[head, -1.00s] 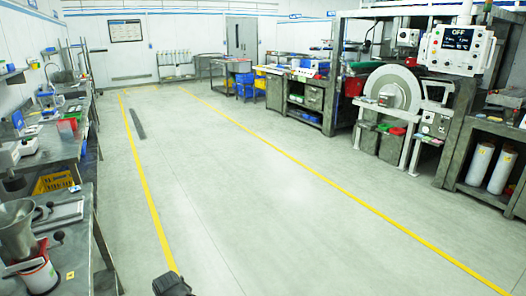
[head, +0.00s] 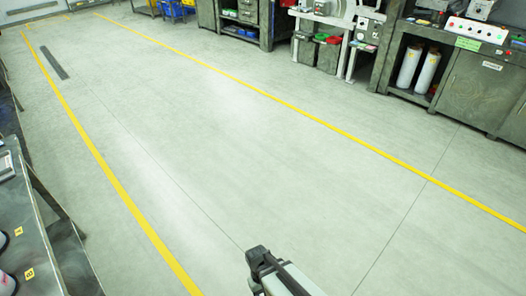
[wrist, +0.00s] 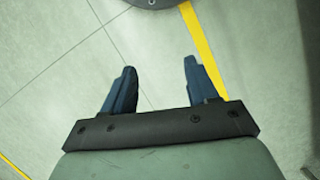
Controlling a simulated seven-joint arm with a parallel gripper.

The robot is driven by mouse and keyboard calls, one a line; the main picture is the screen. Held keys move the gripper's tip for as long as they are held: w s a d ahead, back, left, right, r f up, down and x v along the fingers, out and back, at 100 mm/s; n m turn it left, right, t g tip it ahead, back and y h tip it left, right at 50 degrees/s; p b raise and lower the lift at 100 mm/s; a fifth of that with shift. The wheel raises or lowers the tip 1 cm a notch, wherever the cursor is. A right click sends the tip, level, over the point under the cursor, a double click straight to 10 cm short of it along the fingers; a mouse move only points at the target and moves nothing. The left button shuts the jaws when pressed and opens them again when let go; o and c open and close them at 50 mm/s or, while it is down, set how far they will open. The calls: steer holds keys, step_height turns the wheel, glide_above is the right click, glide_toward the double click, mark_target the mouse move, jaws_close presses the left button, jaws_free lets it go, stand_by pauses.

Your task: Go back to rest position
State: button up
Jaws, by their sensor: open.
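My gripper (wrist: 160,85) shows in the wrist view with its two dark blue fingers spread apart. It is open, and nothing is between the fingers. Below it in that view are bare grey floor and a yellow floor line. In the head view, a dark end part of my arm shows at the bottom, right of the left yellow line, over open floor. The fingers cannot be made out there.
A metal bench (head: 30,240) stands along the left edge. A machine with bins and a cabinet (head: 480,90) holding white cylinders line the right and back. Yellow lines (head: 130,205) mark a wide, clear floor (head: 240,130) between them.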

steer(key=s+d+f+m+g+y, duration=0.1)
steer(key=s+d+f+m, duration=0.1)
steer(key=s+d, duration=0.4)
steer(key=s+d+f+m+g, duration=0.2)
steer(key=s+d, duration=0.4)
steer(key=d, duration=0.4)
steer(key=shift+f+m+y, duration=0.4)
steer(key=shift+f+m, duration=0.3)
steer(key=shift+f, duration=0.25)
stand_by(1.1)
